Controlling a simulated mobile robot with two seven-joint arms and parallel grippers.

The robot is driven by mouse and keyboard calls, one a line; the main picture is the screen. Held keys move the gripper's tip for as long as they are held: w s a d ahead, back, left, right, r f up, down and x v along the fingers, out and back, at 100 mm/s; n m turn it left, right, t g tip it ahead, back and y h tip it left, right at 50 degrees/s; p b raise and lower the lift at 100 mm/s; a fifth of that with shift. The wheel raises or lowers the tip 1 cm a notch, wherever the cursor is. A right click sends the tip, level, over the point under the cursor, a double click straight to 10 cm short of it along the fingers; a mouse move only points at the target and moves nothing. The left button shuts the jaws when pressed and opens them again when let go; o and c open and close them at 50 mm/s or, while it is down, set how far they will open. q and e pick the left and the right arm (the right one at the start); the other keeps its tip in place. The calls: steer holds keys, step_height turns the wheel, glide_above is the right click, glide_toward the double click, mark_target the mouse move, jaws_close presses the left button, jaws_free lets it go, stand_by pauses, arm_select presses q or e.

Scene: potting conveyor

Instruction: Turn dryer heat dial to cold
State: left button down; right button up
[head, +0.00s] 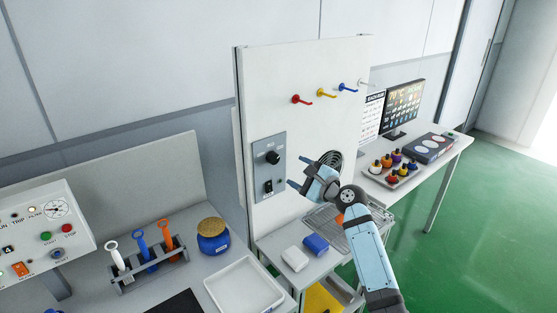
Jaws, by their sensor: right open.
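The dryer's heat dial appears to be the round black knob (273,157) on the grey control plate (268,180) fixed to the white upright panel. A black switch (268,187) sits below it on the same plate. The plate's lettering and the knob's pointer are too small to read. My right gripper (297,171) is open and empty, just right of the plate, with its fingers pointing left towards it. It appears apart from the knob. A dark round vent (332,158) is partly hidden behind my right gripper. My left gripper is not in view.
Coloured hooks (301,99) stick out of the panel above. A white block (294,258) and a blue block (316,244) lie on the shelf below. A rack (150,268) with tools, a blue jar (213,237) and a white tray (243,287) stand on the left bench.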

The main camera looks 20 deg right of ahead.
mark_target(276, 160)
steer(key=x, duration=0.8)
steer(key=shift+w+a+p, duration=0.15)
steer(key=shift+w+p, duration=0.15)
steer(key=shift+p, duration=0.1)
steer(key=c, duration=0.9)
